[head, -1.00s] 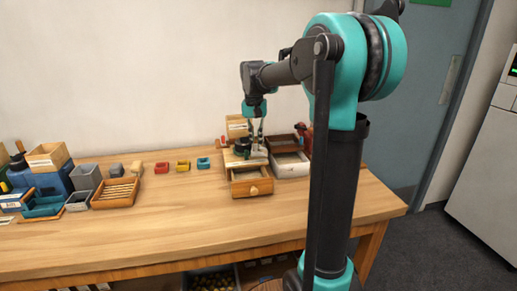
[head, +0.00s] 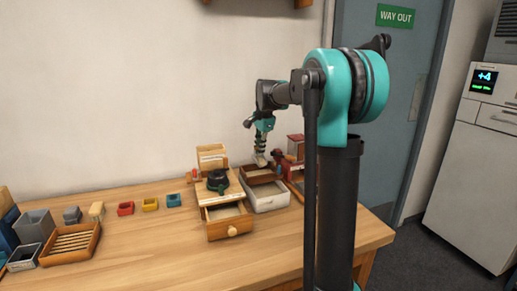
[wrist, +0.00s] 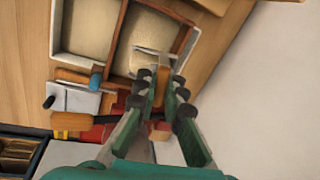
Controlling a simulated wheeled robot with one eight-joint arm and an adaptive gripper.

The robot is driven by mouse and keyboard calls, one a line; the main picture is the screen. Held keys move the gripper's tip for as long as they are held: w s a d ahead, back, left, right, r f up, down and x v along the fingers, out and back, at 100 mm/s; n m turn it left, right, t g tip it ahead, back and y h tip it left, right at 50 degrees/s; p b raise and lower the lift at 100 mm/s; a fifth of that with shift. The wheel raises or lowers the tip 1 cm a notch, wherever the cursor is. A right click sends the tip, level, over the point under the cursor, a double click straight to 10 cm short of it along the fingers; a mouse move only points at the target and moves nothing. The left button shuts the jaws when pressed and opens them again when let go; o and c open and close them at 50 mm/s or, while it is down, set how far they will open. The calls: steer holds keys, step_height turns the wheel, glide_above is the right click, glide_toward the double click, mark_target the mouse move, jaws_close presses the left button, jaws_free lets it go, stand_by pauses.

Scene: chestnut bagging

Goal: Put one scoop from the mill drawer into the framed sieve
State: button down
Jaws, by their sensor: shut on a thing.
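My gripper (head: 260,152) is shut on a small scoop with a wooden handle (wrist: 162,76). In the wrist view a pale part of it shows past the fingertips (wrist: 162,95); I cannot tell what it holds. The gripper hangs over the brown wooden frame (head: 256,174), which looks like the framed sieve. In the wrist view its brown rim (wrist: 184,38) encloses a tan surface. The mill (head: 218,190) stands to the left with a dark round part on top. Its drawer (head: 229,231) is pulled open and holds pale matter.
A white tray (head: 266,203) adjoins the frame on the near side. Red items (head: 296,170) stand to its right. Small red, yellow and blue cups (head: 150,204) and a slatted wooden tray (head: 70,245) lie left. The front of the table is clear.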

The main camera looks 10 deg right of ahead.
steer(key=shift+s+d+f+t, duration=0.2)
steer(key=shift+s+f+t, duration=0.1)
steer(key=shift+s+t, duration=0.15)
steer(key=shift+s+d+r+t+y, duration=0.2)
steer(key=shift+s+t+y, duration=0.2)
steer(key=shift+t, duration=0.35)
steer(key=shift+s+d+t+y, duration=0.2)
steer(key=shift+s+t+y, duration=0.35)
steer(key=shift+t, duration=0.5)
steer(key=shift+s+d+t+y, duration=0.2)
steer(key=shift+s+t+y, duration=0.35)
steer(key=shift+t, duration=0.5)
steer(key=w+g, duration=0.1)
steer(key=g+h, duration=0.1)
steer(key=shift+w+a+r+g, duration=0.1)
steer(key=shift+w+a+g, duration=0.2)
steer(key=shift+w+a, duration=0.1)
steer(key=g, duration=0.1)
steer(key=w+g+h, duration=0.1)
steer(key=g, duration=0.1)
steer(key=shift+w+a+f+h, duration=0.25)
steer(key=shift+w+a+h, duration=0.05)
steer(key=shift+w+a, duration=0.1)
steer(key=shift+w+a+r+g+h, duration=0.2)
steer(key=shift+w+r+g+h, duration=0.45)
steer(key=shift+g, duration=0.45)
steer(key=shift+s, duration=0.15)
